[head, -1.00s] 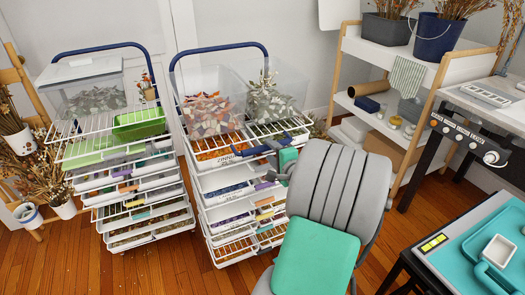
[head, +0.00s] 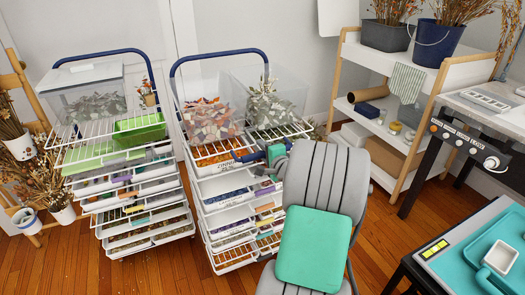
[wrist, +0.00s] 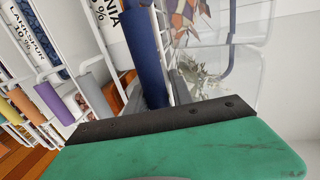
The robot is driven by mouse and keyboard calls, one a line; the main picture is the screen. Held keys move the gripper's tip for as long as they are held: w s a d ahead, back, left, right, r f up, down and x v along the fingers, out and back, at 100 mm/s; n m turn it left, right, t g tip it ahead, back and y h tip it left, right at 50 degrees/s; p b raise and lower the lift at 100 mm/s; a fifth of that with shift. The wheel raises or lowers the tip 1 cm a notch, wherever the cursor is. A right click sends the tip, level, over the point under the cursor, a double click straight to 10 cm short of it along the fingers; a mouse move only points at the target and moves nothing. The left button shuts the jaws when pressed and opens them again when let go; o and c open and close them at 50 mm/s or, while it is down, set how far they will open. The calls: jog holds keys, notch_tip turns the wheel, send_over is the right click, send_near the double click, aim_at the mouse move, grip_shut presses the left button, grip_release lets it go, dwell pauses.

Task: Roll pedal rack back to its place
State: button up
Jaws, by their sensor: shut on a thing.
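Two white wire-drawer racks with blue top rails stand side by side against the wall in the head view. The right rack (head: 214,190) has the blue front handle (head: 243,156) where my gripper (head: 272,154) is. My gripper is shut on this handle, at the rack's front right near a label ending in "NIA". In the wrist view, the blue bar (wrist: 147,50) rises behind the black edge of my gripper (wrist: 163,119). My arm hides part of the rack's right side. The left rack (head: 90,168) stands apart from my gripper.
Clear bins of dried petals (head: 213,115) sit on the racks. A wooden-sided shelf (head: 408,160) with pots stands to the right. A black-legged bench (head: 447,255) with a teal tray is at the lower right. Wooden floor (head: 160,268) shows in front of the racks.

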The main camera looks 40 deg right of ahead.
jog(key=shift+f, duration=0.3)
grip_shut()
